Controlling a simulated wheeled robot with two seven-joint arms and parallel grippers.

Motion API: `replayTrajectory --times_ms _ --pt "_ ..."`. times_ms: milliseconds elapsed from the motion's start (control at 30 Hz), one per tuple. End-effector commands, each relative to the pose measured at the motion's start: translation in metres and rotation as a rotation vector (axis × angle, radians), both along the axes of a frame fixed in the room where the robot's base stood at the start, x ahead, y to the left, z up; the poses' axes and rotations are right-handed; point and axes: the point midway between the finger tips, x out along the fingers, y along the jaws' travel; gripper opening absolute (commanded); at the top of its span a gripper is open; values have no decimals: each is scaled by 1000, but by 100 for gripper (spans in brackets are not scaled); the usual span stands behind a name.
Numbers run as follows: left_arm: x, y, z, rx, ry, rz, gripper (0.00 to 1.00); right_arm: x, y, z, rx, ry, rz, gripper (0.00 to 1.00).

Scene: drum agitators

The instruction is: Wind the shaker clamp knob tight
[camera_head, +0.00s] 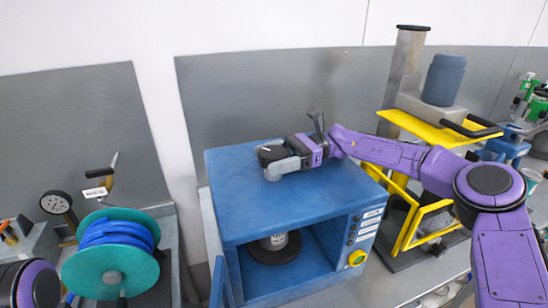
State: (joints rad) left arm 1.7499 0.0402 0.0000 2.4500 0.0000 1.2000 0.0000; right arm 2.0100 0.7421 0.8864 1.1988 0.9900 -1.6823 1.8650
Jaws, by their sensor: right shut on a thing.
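The blue shaker (235,212) is a box with an open front bay, standing on the grey bench. The clamp knob (266,151), round and dark with a pale mark on top, sits on the shaker's top. My right gripper (274,166) reaches in from the right and is shut on the knob; its grey fingers hide part of it. My left gripper is out of view; only a purple and black part of my left arm shows at the lower left.
A teal reel with blue hose (118,247) and a dial gauge (56,202) stand on the left. A yellow-framed stand (405,215) holding a blue-grey container (443,80) is right of the shaker, behind my right arm. A yellow knob (356,258) is on the shaker's front.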

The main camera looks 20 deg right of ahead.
Motion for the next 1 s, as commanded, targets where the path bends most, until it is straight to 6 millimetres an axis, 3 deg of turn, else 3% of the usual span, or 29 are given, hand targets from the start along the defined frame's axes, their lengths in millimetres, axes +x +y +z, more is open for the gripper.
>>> replayTrajectory --times_ms 500,533,567,867,1000 --pt "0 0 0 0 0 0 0 -1 1 -2 -2 0 21 44" --pt "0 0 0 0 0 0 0 -1 1 -2 -2 0 21 84" --pt "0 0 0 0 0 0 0 -1 1 -2 -2 0 21 94" --pt "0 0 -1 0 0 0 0 0 -1 -1 -1 0 17 95" --pt "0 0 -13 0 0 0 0 3 -20 -5 0 -3 14 95"
